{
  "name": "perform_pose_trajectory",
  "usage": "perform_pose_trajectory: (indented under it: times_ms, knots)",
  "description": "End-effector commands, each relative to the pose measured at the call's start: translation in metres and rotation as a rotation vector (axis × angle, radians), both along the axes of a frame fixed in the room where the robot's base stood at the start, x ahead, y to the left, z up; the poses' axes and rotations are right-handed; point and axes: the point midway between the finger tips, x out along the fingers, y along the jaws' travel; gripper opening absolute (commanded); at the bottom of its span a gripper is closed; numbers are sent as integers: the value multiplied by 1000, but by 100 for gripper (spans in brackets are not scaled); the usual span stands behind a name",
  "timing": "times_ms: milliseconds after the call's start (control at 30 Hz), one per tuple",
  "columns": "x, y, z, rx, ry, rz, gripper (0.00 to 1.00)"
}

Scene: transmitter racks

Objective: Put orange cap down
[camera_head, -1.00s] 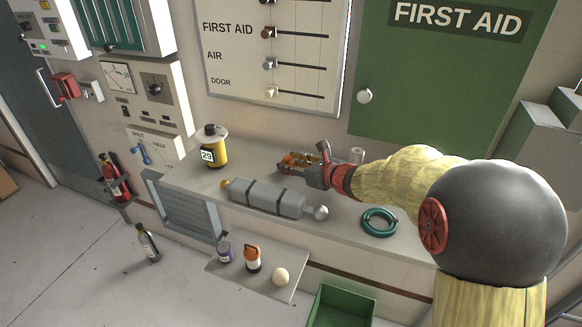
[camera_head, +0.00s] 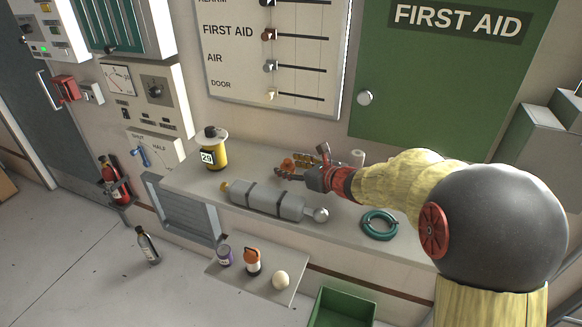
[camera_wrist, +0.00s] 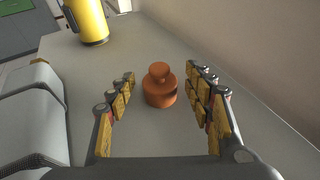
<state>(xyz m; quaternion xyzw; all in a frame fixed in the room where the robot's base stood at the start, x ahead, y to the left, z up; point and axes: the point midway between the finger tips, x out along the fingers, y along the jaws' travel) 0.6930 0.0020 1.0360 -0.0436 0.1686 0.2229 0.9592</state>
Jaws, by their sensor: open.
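The orange cap (camera_wrist: 160,88) stands upright on the grey counter, with its narrow knob on top. In the wrist view it sits between and just beyond my gripper's two spread fingers, touching neither. My gripper (camera_wrist: 163,95) is open and empty.
A yellow canister (camera_head: 214,152) stands to the left on the counter. A grey cylinder (camera_head: 265,201) lies in front. A teal ring (camera_head: 379,224) lies at right, and a white roll (camera_head: 357,157) stands behind my wrist. The wall closes the back.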

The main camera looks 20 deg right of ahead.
Motion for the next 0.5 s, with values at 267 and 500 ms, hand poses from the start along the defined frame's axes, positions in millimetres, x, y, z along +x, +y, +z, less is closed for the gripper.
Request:
perform_pose_trajectory:
  times_ms: [267, 500]
  knots:
    - [-16, -9, 12, 0, -2, -3, 52]
    - [-58, -30, 30, -1, -2, -4, 52]
